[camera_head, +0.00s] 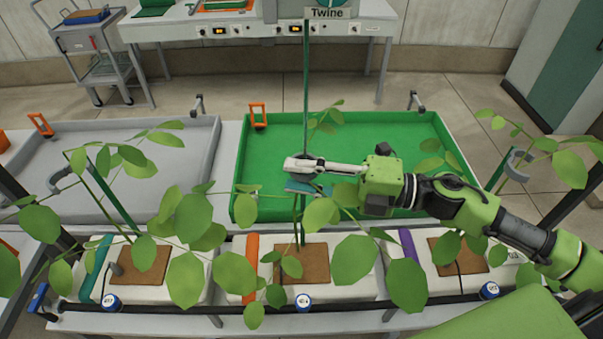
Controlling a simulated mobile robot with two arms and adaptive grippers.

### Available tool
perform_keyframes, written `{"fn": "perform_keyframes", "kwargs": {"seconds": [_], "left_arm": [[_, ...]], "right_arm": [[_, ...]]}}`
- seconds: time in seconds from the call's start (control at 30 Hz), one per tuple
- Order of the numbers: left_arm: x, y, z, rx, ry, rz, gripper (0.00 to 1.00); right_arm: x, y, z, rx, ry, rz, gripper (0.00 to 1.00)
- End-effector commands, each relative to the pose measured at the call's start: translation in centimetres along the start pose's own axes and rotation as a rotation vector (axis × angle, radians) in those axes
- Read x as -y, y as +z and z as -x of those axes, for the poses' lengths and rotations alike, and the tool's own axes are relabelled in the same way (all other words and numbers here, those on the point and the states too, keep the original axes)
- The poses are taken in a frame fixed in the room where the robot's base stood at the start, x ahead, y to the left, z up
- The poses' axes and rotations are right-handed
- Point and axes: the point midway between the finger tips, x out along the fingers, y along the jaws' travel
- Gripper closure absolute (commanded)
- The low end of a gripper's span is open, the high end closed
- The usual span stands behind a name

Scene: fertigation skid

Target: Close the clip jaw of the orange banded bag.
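The orange banded bag is the middle white bag (345,285), marked by an orange band (251,258) with a brown block on top. A plant stem rises from the block beside a green upright line. A small teal piece (304,187), which may be the clip, sits at the stem just under my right gripper's fingers. Its jaw is too small and covered to read. My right gripper (300,167) reaches in from the right, its pale finger lying across the stem. Its second finger is hidden, so its opening cannot be read. My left gripper is out of view.
Bags with a teal band (95,270) and a purple band (412,245) flank the middle one, their leaves spreading across the front. A green tray (270,135) lies behind the stem and a grey tray (195,150) lies left. A black pipe (250,308) runs along the front.

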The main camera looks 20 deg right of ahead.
Motion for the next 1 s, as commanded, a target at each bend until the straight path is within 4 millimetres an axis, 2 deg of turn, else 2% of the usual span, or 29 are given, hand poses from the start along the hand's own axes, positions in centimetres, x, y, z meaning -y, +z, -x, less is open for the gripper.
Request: {"fn": "perform_keyframes", "kwargs": {"seconds": [0.13, 0.23, 0.47, 0.8, 1.0], "left_arm": [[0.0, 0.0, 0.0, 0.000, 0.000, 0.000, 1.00], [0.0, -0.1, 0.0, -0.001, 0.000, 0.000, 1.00], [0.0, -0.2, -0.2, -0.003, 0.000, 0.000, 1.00], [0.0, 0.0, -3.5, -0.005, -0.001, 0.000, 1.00], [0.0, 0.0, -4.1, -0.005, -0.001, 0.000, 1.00]], "right_arm": [[0.0, 0.0, 0.0, 0.000, 0.000, 0.000, 0.73], [0.0, 0.0, 0.0, 0.000, 0.000, 0.000, 0.99], [0.1, 0.0, 0.0, -0.007, 0.000, 0.001, 1.00], [0.4, 0.6, 0.3, -0.166, 0.002, 0.005, 1.00], [0.2, 0.6, 0.5, -0.222, -0.001, 0.002, 1.00]]}}
